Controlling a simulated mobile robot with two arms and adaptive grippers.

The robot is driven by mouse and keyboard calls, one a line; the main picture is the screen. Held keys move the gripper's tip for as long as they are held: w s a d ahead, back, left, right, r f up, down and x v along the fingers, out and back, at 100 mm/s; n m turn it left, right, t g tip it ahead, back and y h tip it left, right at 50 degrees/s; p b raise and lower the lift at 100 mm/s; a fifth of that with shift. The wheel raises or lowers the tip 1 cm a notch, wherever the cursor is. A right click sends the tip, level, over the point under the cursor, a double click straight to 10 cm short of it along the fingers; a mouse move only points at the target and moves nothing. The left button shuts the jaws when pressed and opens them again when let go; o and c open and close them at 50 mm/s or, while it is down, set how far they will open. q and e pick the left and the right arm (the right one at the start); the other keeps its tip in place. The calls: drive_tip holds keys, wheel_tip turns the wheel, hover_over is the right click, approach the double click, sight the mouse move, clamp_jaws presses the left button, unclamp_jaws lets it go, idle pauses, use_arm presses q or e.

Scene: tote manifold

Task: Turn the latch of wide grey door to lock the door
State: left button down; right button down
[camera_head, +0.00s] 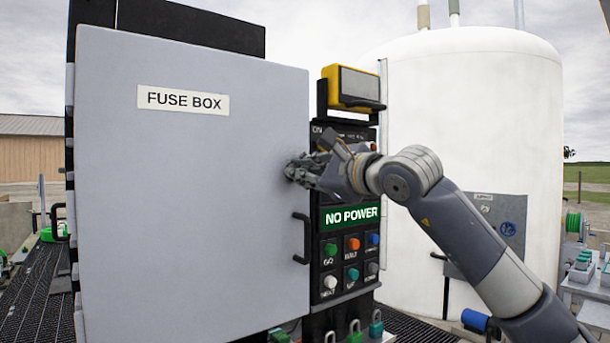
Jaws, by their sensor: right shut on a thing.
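The wide grey door (190,225) fills the left half of the view and carries a "FUSE BOX" label. It looks shut or nearly shut; I cannot tell exactly. A black handle (301,238) is on its right edge. My right gripper (296,172) is at the door's right edge, above the handle, with its fingers closed on what looks like the latch. The latch itself is hidden by the fingers, so its angle cannot be told. My left gripper is not in view.
Right of the door is a black control panel with a green "NO POWER" display (351,216) and several coloured buttons. A yellow-framed device (352,87) sits above it. Padlocks (355,331) hang below. A large white tank (480,130) stands behind my right arm.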

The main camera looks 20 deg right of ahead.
drive_tip(key=shift+f+n, duration=0.1)
drive_tip(key=shift+n, duration=3.6)
drive_tip(key=c, duration=1.6)
unclamp_jaws()
drive_tip(key=shift+a, duration=0.1)
drive_tip(key=v, duration=1.2)
